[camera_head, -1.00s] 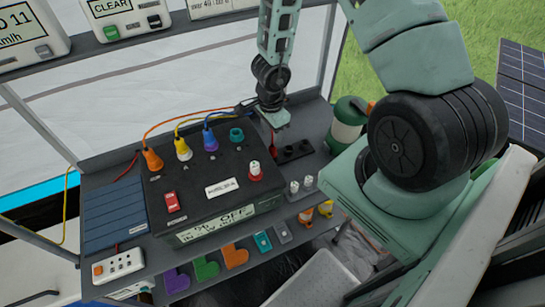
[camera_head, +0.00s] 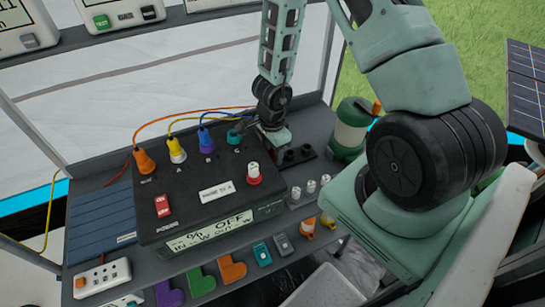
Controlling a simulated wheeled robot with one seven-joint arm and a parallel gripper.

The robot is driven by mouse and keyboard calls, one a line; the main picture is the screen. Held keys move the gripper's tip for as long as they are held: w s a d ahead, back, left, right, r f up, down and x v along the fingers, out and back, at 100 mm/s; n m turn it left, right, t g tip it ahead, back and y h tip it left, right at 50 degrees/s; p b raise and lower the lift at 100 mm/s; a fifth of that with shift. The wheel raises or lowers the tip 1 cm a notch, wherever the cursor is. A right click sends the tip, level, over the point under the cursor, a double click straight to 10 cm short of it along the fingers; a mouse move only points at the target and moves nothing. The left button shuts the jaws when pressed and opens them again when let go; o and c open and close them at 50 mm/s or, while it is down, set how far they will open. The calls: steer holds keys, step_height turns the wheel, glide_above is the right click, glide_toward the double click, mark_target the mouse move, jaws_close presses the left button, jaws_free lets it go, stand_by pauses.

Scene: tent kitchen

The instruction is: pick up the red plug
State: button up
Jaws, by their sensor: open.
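My gripper (camera_head: 280,138) is open at the back right of the shelf, low over the left end of a small black rack (camera_head: 304,154). The red plug is not clearly visible now; a thin red upright shape showed at that end of the rack earlier, and my gripper covers that spot. I cannot tell whether the fingers are around it or touching it. A white peg with a red base (camera_head: 253,173) stands on the black power box (camera_head: 200,205), apart from my gripper.
Orange (camera_head: 144,162), yellow (camera_head: 177,150) and blue (camera_head: 207,144) plugs with cables stand on the box, beside a teal socket (camera_head: 235,137) close left of my gripper. Several white pegs (camera_head: 311,186) stand in front of the rack. A green-and-white canister (camera_head: 352,125) is to the right.

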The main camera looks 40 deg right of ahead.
jaws_close()
steer(key=shift+r, duration=0.15)
